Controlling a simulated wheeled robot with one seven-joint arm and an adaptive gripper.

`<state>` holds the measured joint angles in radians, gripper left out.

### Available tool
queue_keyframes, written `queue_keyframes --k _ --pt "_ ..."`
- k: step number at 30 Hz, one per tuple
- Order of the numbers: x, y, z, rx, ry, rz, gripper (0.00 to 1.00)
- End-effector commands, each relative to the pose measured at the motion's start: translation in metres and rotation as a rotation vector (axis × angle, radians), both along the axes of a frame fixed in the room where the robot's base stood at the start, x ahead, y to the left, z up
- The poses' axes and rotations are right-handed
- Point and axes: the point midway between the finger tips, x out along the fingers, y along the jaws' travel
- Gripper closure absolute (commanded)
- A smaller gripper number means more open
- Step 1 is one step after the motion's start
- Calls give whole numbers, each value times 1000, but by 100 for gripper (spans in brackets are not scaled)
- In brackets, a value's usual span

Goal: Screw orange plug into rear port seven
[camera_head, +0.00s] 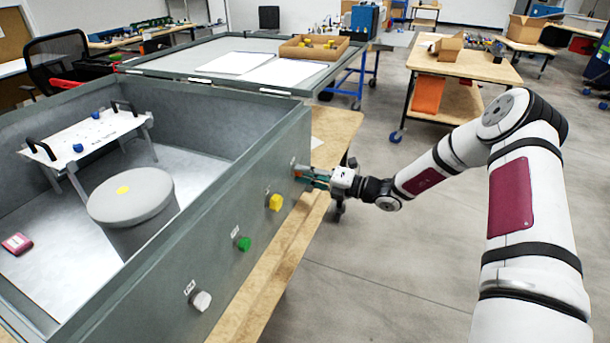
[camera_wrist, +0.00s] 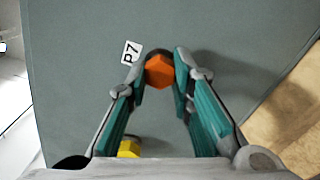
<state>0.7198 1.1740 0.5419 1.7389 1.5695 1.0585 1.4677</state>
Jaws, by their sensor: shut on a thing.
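The orange plug (camera_wrist: 158,71) sits at the grey panel right beside the label P7 (camera_wrist: 131,53) in the wrist view. My gripper (camera_wrist: 160,72) has its two green-and-grey fingers on either side of the plug and is shut on it. In the head view my gripper (camera_head: 306,174) reaches the outer face of the grey analyser box (camera_head: 240,190) near its far corner, and the plug is hidden there behind the fingers. How deep the plug sits in the port cannot be seen.
Yellow (camera_head: 275,202), green (camera_head: 242,243) and white (camera_head: 200,300) plugs stick out along the same panel. Inside the box are a grey cylinder (camera_head: 132,200), a white rack (camera_head: 85,138) and a small red item (camera_head: 17,243). Open floor lies right of the wooden bench (camera_head: 262,300).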

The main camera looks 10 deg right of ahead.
Motion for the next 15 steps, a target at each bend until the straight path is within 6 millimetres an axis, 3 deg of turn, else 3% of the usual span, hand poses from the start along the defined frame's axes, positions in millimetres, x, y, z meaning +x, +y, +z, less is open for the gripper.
queue_keyframes --k 10,15 --pt "0 0 0 258 353 1 100" --pt "0 1 1 292 399 1 100"
